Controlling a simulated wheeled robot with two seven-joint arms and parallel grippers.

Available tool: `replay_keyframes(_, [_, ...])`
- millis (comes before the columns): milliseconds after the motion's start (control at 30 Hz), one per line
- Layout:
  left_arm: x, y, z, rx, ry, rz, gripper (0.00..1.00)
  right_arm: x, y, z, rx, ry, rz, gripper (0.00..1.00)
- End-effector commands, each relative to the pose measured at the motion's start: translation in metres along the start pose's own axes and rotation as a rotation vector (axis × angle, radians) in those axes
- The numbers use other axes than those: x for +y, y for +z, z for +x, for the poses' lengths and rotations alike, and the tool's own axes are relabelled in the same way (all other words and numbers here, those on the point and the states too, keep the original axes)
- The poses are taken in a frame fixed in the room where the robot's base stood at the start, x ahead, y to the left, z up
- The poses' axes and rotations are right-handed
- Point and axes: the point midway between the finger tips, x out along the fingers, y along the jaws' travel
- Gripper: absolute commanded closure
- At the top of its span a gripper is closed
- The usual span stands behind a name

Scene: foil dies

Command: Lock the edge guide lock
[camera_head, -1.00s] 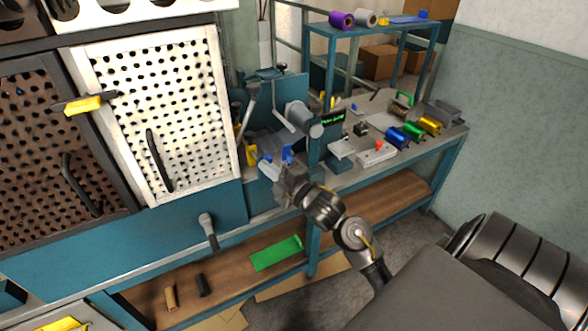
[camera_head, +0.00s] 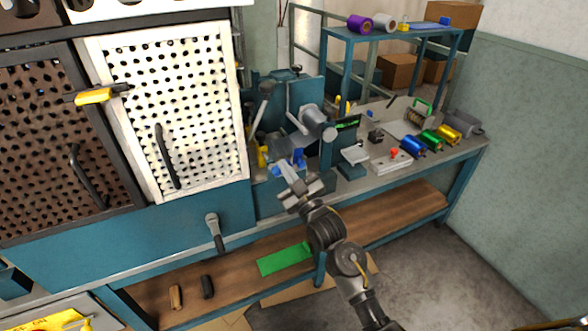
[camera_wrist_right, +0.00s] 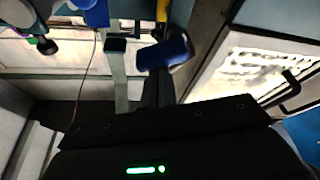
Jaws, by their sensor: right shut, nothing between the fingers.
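My right gripper (camera_head: 290,176) reaches up from the lower right to the front of the blue machine on the bench, and its jaws are shut and empty. Small blue handles (camera_head: 300,157) are close to its fingertips; I cannot tell from the head view whether they touch. In the right wrist view a blue handle (camera_wrist_right: 165,52) on a dark stem stands just ahead of the gripper body. A second blue part (camera_wrist_right: 95,12) is at the top left there. Which blue part is the edge guide lock, and whether it is locked, I cannot tell. My left gripper is out of view.
A grey roller (camera_head: 318,122) sticks out above the gripper. A perforated white door (camera_head: 175,110) stands to the left. Blue, green and gold foil rolls (camera_head: 431,140) lie on the bench at right. A crank handle (camera_head: 214,232) hangs on the front panel.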

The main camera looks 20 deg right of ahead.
Motion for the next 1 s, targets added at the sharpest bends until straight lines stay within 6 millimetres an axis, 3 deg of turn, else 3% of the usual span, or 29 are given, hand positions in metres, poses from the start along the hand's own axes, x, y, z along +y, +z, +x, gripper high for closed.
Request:
replay_keyframes(167, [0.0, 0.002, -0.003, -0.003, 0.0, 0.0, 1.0, 0.004, 0.005, -0.003, -0.003, 0.053, 0.138, 1.0])
replay_keyframes(467, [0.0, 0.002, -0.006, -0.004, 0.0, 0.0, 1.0, 0.006, 0.001, -0.002, -0.002, 0.052, 0.133, 1.0])
replay_keyframes(767, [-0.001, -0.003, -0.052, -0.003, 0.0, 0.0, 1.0, 0.011, -0.045, 0.016, -0.001, 0.051, 0.137, 1.0])
replay_keyframes(800, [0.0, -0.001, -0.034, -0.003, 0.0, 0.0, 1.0, 0.006, -0.029, -0.003, -0.006, 0.05, 0.135, 1.0])
replay_keyframes(1000, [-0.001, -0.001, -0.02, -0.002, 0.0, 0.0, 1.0, 0.004, -0.029, -0.048, -0.004, 0.05, 0.135, 1.0])
